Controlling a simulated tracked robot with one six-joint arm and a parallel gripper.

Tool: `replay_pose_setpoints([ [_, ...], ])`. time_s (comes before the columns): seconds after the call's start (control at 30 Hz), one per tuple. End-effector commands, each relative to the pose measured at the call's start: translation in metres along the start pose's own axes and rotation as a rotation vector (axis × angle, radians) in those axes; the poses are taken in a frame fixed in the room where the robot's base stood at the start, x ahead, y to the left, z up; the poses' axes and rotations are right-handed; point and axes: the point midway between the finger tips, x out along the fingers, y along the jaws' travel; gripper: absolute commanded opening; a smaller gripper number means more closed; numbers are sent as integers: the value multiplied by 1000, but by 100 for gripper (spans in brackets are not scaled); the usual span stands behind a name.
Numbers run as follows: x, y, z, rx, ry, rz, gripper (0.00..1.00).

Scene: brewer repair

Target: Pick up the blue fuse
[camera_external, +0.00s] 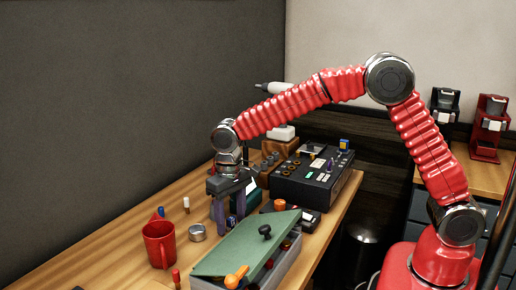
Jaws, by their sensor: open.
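My gripper (230,218) points down over the wooden table, its two greyish-purple fingers open and apart. A small dark blue thing (232,221) shows by the fingertips. It may be the blue fuse, but the fingers partly hide it and I cannot tell whether they touch it. Another small blue piece (161,212) shows just behind the red mug (159,244), and a blue-and-yellow piece (344,144) is on top of the black panel box (312,176). I cannot tell for sure which of these is a fuse.
A grey toolbox with a tilted green lid (240,247) stands in front of my gripper, with an orange-handled item (236,277) at its edge. A round metal tin (197,233) and a small white-topped cylinder (186,205) are left. Bare table (110,262) lies at far left.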

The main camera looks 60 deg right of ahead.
Motion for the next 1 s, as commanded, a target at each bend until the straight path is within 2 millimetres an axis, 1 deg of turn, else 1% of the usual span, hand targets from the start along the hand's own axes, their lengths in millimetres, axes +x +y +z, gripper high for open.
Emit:
replay_pose_setpoints([
  [0.43, 0, 0, 0, 0, 0, 0, 52],
  [1.0, 0, 0, 0, 0, 0, 0, 12],
])
